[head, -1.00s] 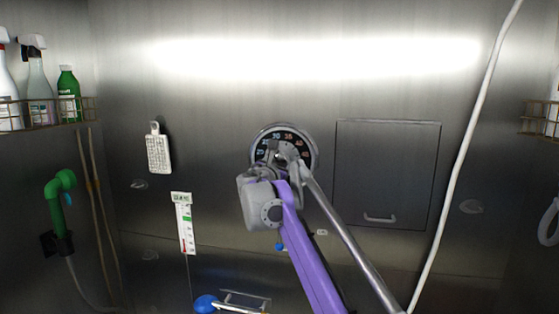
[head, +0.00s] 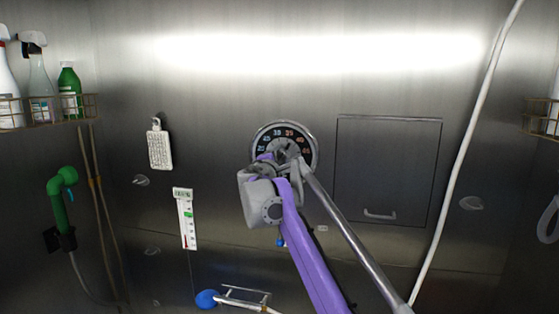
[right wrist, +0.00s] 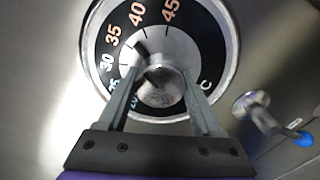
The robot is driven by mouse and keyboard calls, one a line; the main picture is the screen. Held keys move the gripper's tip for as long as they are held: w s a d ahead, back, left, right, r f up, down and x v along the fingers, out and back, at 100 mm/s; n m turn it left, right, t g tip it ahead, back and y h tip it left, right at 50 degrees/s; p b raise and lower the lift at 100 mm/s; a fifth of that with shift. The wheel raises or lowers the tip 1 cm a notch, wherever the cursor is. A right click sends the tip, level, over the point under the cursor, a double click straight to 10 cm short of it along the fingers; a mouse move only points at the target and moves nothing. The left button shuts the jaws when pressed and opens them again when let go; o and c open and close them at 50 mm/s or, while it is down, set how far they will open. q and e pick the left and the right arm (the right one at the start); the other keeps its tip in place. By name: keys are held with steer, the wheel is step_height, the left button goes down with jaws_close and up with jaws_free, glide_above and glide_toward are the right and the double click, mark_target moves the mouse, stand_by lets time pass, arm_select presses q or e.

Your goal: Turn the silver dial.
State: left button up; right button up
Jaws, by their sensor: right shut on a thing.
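The silver dial (right wrist: 172,52) is a round metal knob inside a black ring with orange and white numbers, set in the steel wall. In the head view the dial (head: 297,135) is partly hidden behind my right gripper (head: 280,156). In the right wrist view my right gripper (right wrist: 160,82) has its two fingers on either side of the raised middle of the dial, shut on it. A dark pointer bar on the dial points roughly between 35 and 40. My left gripper is in neither view.
A closed wall panel (head: 387,165) with a handle is right of the dial. A white hose (head: 465,150) hangs farther right. A thermometer strip (head: 186,218) and a white brush-like item (head: 159,150) hang to the left. A wire shelf (head: 45,109) holds bottles.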

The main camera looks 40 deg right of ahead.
steer(key=shift+r+m, duration=0.1)
steer(key=shift+m, duration=1.4)
steer(key=o, duration=1.4)
steer(key=shift+s+a, duration=0.3)
steer(key=shift+a, duration=0.1)
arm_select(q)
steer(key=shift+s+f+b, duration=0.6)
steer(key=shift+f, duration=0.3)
arm_select(e)
steer(key=v, duration=0.9)
steer(key=shift+s+a, duration=0.25)
steer(key=shift+a, duration=0.05)
